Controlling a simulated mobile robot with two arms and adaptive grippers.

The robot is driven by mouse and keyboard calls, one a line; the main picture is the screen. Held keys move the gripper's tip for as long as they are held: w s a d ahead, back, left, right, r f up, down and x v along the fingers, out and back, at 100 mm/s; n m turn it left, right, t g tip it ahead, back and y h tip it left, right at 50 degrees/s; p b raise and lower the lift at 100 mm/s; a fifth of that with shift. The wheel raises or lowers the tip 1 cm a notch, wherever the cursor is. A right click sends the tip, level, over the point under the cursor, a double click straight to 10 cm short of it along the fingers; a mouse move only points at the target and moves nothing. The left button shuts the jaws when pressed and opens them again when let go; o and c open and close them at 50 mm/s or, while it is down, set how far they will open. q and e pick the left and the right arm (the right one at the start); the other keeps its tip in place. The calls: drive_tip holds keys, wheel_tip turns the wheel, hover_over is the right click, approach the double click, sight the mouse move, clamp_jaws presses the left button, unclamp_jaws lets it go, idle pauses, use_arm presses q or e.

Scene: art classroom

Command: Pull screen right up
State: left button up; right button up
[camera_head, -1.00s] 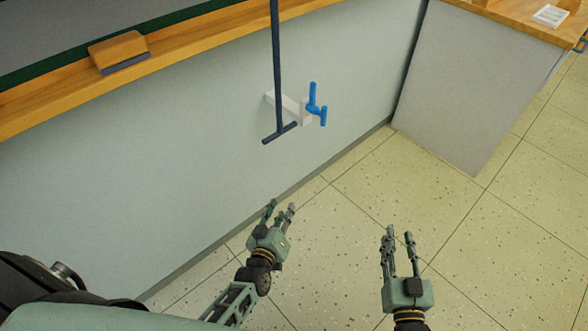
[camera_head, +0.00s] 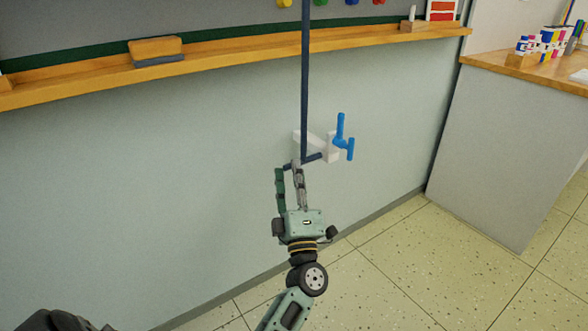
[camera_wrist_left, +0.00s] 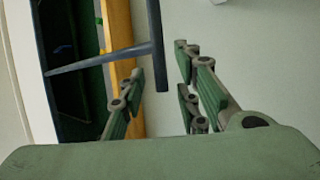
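A dark blue pull rod (camera_head: 305,80) hangs down in front of the board wall and ends in a short crossbar handle (camera_head: 314,157). My left gripper (camera_head: 288,168) is raised, its fingertips pointing up at the left part of the crossbar. In the left wrist view the crossbar (camera_wrist_left: 157,45) lies across the gap between the two spread fingers (camera_wrist_left: 160,95), near their tips. The fingers are apart and do not look closed on it; whether one touches it I cannot tell. The left end of the crossbar is partly hidden behind the fingers in the head view. My right gripper is out of view.
A white wall bracket (camera_head: 333,147) with a blue handle (camera_head: 344,138) is just right of the crossbar. A wooden ledge (camera_head: 230,54) with an eraser (camera_head: 155,48) runs above. A grey cabinet (camera_head: 490,150) stands at the right. The tiled floor (camera_head: 400,270) is clear.

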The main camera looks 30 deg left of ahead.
use_arm(q)
drive_tip(key=shift+x, duration=1.5)
drive_tip(key=shift+c, duration=0.3)
clamp_jaws()
